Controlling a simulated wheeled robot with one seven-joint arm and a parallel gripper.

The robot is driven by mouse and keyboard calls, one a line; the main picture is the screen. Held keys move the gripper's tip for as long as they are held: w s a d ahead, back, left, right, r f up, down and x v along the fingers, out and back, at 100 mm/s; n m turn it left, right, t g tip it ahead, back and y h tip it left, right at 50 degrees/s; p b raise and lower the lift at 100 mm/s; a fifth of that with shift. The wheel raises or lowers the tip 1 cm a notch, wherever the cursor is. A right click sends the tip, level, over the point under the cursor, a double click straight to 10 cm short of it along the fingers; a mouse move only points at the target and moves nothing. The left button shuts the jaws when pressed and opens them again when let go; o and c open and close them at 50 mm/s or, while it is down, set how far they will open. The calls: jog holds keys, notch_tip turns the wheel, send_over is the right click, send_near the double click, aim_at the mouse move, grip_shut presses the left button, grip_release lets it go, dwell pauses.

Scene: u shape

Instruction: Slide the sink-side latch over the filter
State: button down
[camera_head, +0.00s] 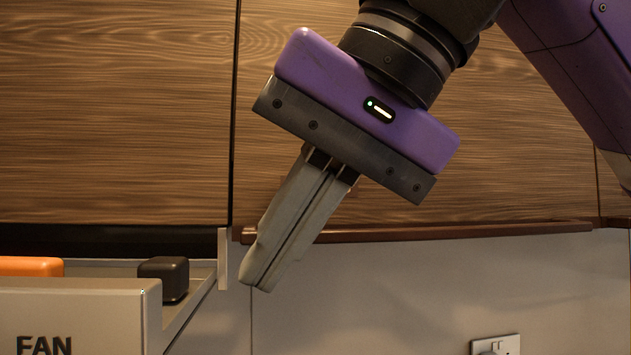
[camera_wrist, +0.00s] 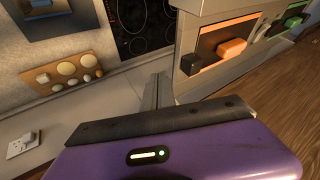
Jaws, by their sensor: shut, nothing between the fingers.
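My gripper (camera_head: 257,281) is shut and empty, its grey fingers pointing down and left. In the head view it is just right of a grey metal housing (camera_head: 85,310) marked FAN, apart from it. A dark block (camera_head: 163,278) sits at the housing's right end, left of my fingertips. An orange block (camera_head: 28,266) is farther left, cut by the frame edge. In the wrist view my fingers (camera_wrist: 156,88) show beside the housing. There the dark block (camera_wrist: 190,65) and orange block (camera_wrist: 232,48) sit along an orange-edged recess. I cannot tell for certain which part is the sink-side latch or the filter.
Wooden cabinet doors (camera_head: 115,110) fill the back, with a dark wood rail (camera_head: 430,233) below them. A wall socket (camera_head: 495,345) is low right. The wrist view shows a black hob (camera_wrist: 150,25) and a wooden board (camera_wrist: 68,72) with round pieces. Space right of the housing is clear.

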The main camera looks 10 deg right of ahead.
aim_at(165, 278)
jog(key=shift+a+r+p, duration=0.15)
jog(key=shift+a+p, duration=0.15)
jog(key=shift+a, duration=1.45)
